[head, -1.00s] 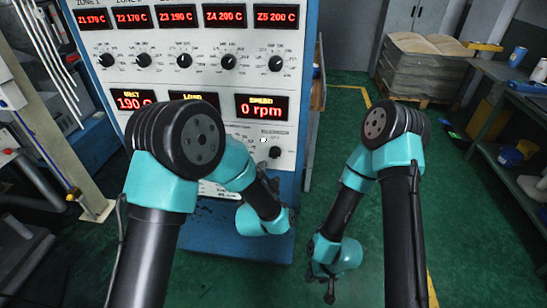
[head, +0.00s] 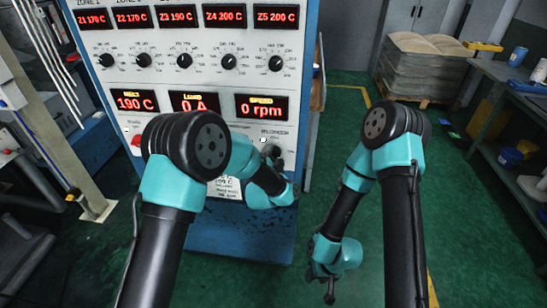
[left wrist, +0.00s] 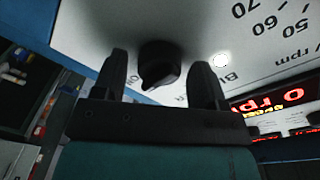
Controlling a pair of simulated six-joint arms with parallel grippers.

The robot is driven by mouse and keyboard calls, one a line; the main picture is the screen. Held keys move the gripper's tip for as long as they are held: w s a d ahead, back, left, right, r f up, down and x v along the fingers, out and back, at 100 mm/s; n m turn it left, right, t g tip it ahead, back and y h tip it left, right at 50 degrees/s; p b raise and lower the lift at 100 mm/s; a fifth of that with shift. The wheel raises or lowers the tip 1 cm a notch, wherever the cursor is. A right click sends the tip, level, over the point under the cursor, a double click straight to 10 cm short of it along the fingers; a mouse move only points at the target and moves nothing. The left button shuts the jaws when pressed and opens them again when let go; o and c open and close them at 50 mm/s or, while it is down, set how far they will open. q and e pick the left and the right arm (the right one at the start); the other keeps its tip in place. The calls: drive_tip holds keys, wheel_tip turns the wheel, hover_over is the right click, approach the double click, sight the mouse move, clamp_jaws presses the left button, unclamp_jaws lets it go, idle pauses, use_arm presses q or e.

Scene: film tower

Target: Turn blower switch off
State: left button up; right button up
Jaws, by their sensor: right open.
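The blower switch is a black rotary knob (left wrist: 160,68) on the pale panel, with a partly hidden label beginning "Bl" beside it in the left wrist view. My left gripper (left wrist: 163,85) is open, with one finger on each side of the knob and visible gaps between. In the head view, my left gripper (head: 272,157) is at the lower right of the control panel (head: 215,80) and largely hides the knob. My right gripper (head: 328,284) hangs open and empty over the green floor, away from the panel.
A small round white light (left wrist: 222,59) sits beside the knob. Above are red displays, the nearest reading 0 rpm (head: 261,107), and a row of zone knobs. The cabinet's blue base (head: 240,236) juts out below. Open floor lies to the right, before a workbench (head: 510,90).

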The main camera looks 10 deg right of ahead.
use_arm(q)
drive_tip(key=c, duration=0.8)
drive_tip(key=shift+n, duration=0.4)
drive_tip(key=n, duration=0.8)
drive_tip(key=shift+f+t, duration=0.15)
drive_tip(key=shift+t, duration=0.15)
drive_tip(key=n, duration=0.5)
drive_tip(key=shift+s+d, duration=0.1)
drive_tip(key=shift+d, duration=0.05)
drive_tip(key=n, duration=0.5)
drive_tip(key=shift+t+y, duration=0.3)
drive_tip(key=shift+y, duration=0.1)
